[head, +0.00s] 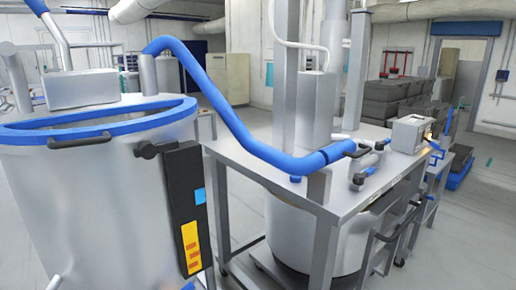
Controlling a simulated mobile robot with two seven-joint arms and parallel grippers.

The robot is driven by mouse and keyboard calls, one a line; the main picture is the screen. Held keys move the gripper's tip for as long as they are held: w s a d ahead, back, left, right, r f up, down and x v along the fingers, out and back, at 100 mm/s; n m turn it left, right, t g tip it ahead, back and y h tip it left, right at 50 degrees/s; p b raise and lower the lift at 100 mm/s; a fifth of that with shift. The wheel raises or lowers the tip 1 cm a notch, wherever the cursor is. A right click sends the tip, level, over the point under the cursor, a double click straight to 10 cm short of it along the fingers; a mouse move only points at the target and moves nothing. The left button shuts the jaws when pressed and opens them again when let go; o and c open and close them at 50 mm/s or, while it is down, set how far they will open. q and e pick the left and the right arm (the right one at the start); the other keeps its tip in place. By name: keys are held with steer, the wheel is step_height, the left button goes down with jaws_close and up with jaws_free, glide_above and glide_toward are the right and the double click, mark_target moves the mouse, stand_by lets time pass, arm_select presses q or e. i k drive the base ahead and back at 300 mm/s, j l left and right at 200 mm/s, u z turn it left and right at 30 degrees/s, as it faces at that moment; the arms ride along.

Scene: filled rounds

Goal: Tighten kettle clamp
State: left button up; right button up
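A large steel kettle (95,215) with a blue rim (30,133) stands at the left in the head view. A dark handle-like piece (82,140) lies across the front of the rim; I cannot tell whether it is a clamp. A blue hose (215,100) runs from a pipe behind the kettle down to the steel table at the right. By the hose's end is a small dark lever-like fitting (361,151), possibly a clamp; whether it is tight cannot be told. Neither of my grippers is in view.
The steel table (345,205) carries a small metal box (409,134) and several fittings. A large round vessel (290,235) stands under it. A black control box (186,210) hangs on the kettle's right side. Grey crates (392,98) are stacked at the back right.

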mark_target(146, 149)
steer(key=u, duration=0.5)
steer(key=i+l+u, duration=0.1)
steer(key=u, duration=0.35)
steer(key=l+u, duration=0.3)
steer(key=u, duration=0.15)
steer(key=i+l+u, duration=0.1)
steer(key=l+u, duration=0.15)
steer(key=u, duration=0.2)
steer(key=l+u, duration=0.25)
steer(key=l, duration=0.25)
steer(key=k+l+u, duration=0.1)
steer(key=l+u, duration=0.15)
steer(key=l, duration=0.25)
